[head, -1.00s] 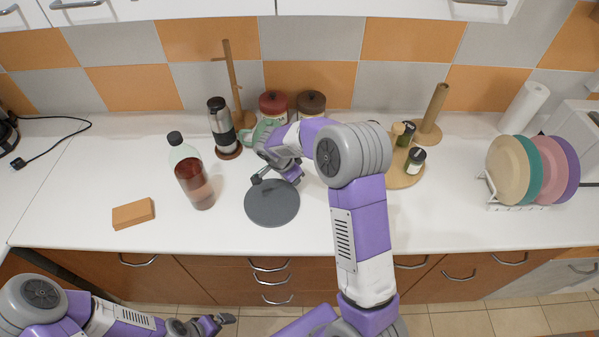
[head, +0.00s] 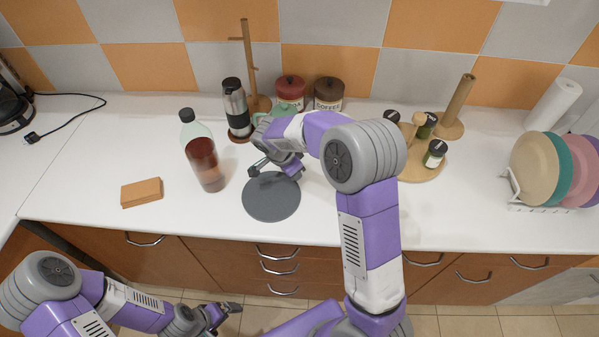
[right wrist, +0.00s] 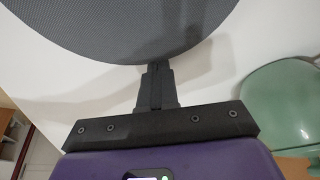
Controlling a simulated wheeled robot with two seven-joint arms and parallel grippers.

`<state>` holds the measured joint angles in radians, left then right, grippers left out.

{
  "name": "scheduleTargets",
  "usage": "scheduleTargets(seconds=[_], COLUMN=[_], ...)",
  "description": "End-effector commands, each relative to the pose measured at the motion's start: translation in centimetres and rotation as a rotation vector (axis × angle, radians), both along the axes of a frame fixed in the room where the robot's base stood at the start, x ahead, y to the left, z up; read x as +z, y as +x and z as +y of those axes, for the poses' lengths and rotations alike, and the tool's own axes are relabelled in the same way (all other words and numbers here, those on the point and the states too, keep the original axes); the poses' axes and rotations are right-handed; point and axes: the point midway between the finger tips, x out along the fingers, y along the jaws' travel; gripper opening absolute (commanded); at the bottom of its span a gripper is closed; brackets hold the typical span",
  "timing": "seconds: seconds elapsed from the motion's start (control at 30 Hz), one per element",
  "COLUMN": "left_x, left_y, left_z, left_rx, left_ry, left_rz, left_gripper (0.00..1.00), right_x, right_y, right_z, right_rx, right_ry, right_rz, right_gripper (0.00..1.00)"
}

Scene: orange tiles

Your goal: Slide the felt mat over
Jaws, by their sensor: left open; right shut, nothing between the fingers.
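The round dark grey felt mat (head: 271,200) lies flat on the white counter, near its front edge. Its edge also fills the top of the right wrist view (right wrist: 130,25). My right gripper (head: 255,169) is low at the mat's back left edge, shut and empty. In the right wrist view its closed fingertips (right wrist: 157,68) meet the mat's rim; whether they press on it or only sit beside it I cannot tell. My left gripper (head: 233,308) is open and empty, low in front of the counter, away from the mat.
A bottle of reddish liquid (head: 204,162) stands left of the mat, an orange-brown block (head: 141,192) further left. A pale green mug (right wrist: 283,105), steel flask (head: 237,108) and canisters (head: 328,94) are behind. A round wooden tray (head: 424,168) with jars stands right.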

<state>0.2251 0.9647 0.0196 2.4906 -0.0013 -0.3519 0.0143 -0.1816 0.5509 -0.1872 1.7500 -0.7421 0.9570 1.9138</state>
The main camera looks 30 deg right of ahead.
Motion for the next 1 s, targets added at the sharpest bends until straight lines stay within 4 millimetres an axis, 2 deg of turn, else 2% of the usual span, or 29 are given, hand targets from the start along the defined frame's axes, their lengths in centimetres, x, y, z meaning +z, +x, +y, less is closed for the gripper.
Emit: scheduleTargets(seconds=[0.37,0.57,0.6,0.8,1.0], left_x=[0.0,-0.5,-0.4,0.7,1.2], left_y=[0.0,0.0,0.0,0.0,0.0], left_z=[0.0,0.0,0.0,0.0,0.0], left_rx=[0.0,0.0,0.0,-0.001,0.0], left_ry=[0.0,0.0,0.0,0.0,0.0], left_rz=[0.0,-0.001,-0.001,-0.001,0.0], left_gripper=[0.99,0.99,0.99,0.99,0.99], right_x=[0.1,0.0,0.4,5.4,8.4], right_y=[0.1,0.5,0.6,0.4,0.1], right_z=[-0.5,-3.6,-4.0,-2.0,-1.0], right_rx=[-0.001,-0.003,0.002,0.006,0.004], right_ry=[0.0,-0.001,0.0,0.001,-0.001], right_rz=[0.0,-0.002,-0.005,-0.006,-0.003], right_gripper=[0.0,0.0,0.0,0.0,0.0])
